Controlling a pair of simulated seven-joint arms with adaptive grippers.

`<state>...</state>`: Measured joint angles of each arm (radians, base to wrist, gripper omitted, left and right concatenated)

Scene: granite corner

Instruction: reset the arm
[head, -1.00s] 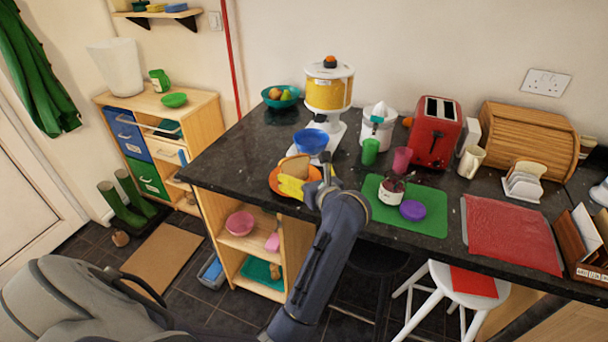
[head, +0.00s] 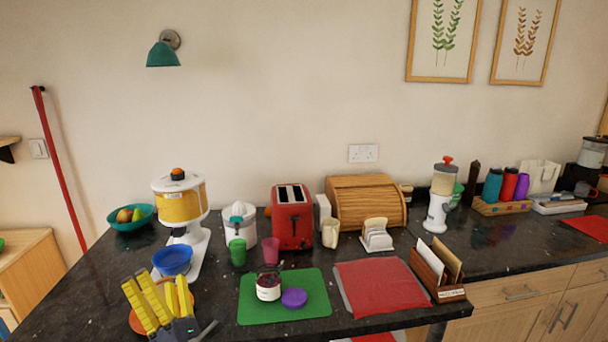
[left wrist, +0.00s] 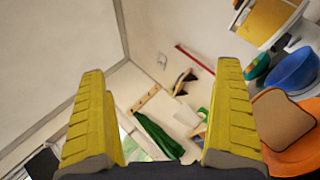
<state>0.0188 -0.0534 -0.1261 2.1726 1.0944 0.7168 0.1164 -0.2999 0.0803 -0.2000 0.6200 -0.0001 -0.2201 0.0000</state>
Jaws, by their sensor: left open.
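My left gripper (head: 148,305) has yellow ribbed fingers and shows at the lower left of the head view, over the front part of the counter. In the left wrist view its two fingers (left wrist: 160,120) stand wide apart with nothing between them. An orange plate (head: 136,322) is partly hidden behind the gripper. In the left wrist view a slice of bread (left wrist: 283,122) lies on the orange plate (left wrist: 296,157), to the right of the fingers. My right gripper is not in view.
Close to the left gripper stand a blue bowl (head: 172,261) and a yellow-filled dispenser (head: 180,205). Further right are a green mat (head: 310,310) with a jar (head: 268,287) and purple lid (head: 294,298), a red toaster (head: 291,222) and a red mat (head: 380,288).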

